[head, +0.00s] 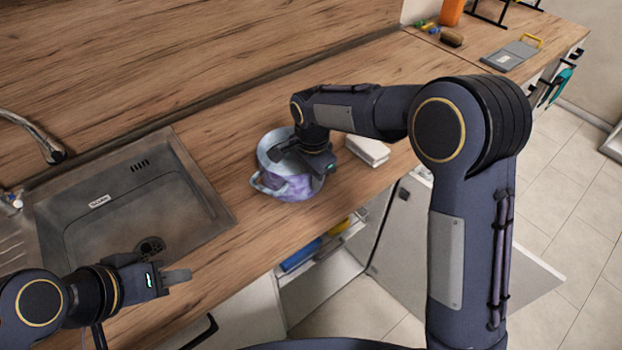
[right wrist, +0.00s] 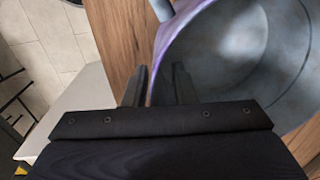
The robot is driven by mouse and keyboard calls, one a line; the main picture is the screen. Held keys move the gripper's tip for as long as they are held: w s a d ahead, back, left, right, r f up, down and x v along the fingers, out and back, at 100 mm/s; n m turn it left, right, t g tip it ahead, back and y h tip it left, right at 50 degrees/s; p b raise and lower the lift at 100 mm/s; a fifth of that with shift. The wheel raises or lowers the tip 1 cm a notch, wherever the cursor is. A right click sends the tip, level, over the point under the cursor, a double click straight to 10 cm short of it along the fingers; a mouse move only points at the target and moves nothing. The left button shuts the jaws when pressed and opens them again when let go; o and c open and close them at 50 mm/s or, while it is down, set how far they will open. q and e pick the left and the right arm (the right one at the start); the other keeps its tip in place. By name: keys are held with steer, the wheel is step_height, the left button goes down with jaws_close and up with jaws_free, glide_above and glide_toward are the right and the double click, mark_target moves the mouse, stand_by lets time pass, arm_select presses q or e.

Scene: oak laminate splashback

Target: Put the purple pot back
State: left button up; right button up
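The purple pot (head: 287,187), with a grey-blue inside and side handles, stands upright on the wooden counter right of the sink. My right gripper (head: 328,168) is at the pot's right rim. In the right wrist view the pot (right wrist: 230,55) fills the upper right, and its wall passes between the two fingers of my right gripper (right wrist: 160,85). The fingers are apart, one outside the pot and one inside, with a visible gap. My left gripper (head: 180,277) is over the counter's front edge near the sink, away from the pot; its finger gap is not clear.
A pale block-like item (head: 368,149) lies right of the pot. The sink (head: 130,215) and tap (head: 40,140) are at left. Below the counter a cupboard stands open, with its door (head: 405,235) out and blue and yellow items (head: 300,256) inside. A grey board (head: 511,55) lies far right.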

step_height(320, 180, up, 11)
steer(key=shift+s+d, duration=0.15)
steer(key=shift+s, duration=0.05)
steer(key=s+d+r+n+t+y, duration=0.1)
steer(key=s+d+r+n+y, duration=0.1)
steer(key=s+d, duration=0.5)
steer(key=s+d+r+n+t+y, duration=0.1)
steer(key=s+d+r+n, duration=0.15)
steer(key=s+d, duration=0.4)
steer(key=s+d+f+n+t, duration=0.1)
steer(key=s+f+n, duration=0.1)
steer(key=s, duration=0.4)
steer(key=s+d+f+n+t, duration=0.1)
steer(key=s+f+n+t, duration=0.1)
steer(key=s, duration=0.5)
step_height(320, 180, down, 2)
steer(key=shift+s+d+f+n+y, duration=0.2)
steer(key=shift+d+f+n+y, duration=0.1)
steer(key=shift+n, duration=0.25)
